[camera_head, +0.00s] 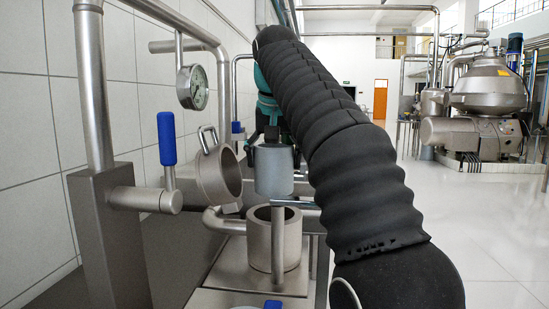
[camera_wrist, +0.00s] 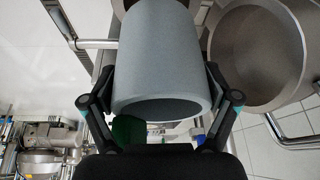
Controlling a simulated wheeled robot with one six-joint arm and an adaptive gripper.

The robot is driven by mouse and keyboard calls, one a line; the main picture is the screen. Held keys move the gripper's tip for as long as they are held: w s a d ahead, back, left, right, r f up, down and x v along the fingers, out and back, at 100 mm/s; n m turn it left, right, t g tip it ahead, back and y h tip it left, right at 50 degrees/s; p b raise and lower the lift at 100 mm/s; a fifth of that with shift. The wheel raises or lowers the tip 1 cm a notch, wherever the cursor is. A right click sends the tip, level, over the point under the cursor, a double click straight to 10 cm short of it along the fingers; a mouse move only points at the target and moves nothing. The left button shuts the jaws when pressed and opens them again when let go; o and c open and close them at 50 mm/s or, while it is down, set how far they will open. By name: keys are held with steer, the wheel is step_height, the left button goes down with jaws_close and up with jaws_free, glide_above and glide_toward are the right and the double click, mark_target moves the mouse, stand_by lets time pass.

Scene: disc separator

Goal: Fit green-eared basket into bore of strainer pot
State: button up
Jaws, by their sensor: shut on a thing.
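The basket is a grey cylinder (camera_head: 273,172), upright above the strainer pot in the head view. In the wrist view the basket (camera_wrist: 155,60) fills the space between the fingers of my gripper (camera_wrist: 160,76), which is shut on its sides. A dark green patch (camera_wrist: 128,130) shows below it; I cannot tell whether it is an ear. The strainer pot (camera_head: 259,244) is a thick metal cylinder with an open top below the basket. A thin upright post (camera_head: 278,240) shows under the basket, in front of the pot wall. The bore's inside is mostly hidden.
A round metal lid (camera_head: 218,175) with a loop handle stands open left of the pot. A blue-handled valve (camera_head: 167,140), pipes and a gauge (camera_head: 193,87) crowd the left, near the tiled wall. Open floor lies on the right.

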mark_target(275, 172)
steer(key=shift+f+b, duration=1.3)
steer(key=shift+f, duration=0.65)
steer(key=shift+p, duration=0.75)
stand_by(0.5)
step_height(275, 172, down, 6)
steer(key=b, duration=0.4)
steer(key=shift+f+b, duration=0.15)
steer(key=shift+b, duration=0.25)
stand_by(2.0)
steer(key=o, duration=1.4)
steer(key=shift+c, duration=0.2)
steer(key=shift+v, duration=3.7)
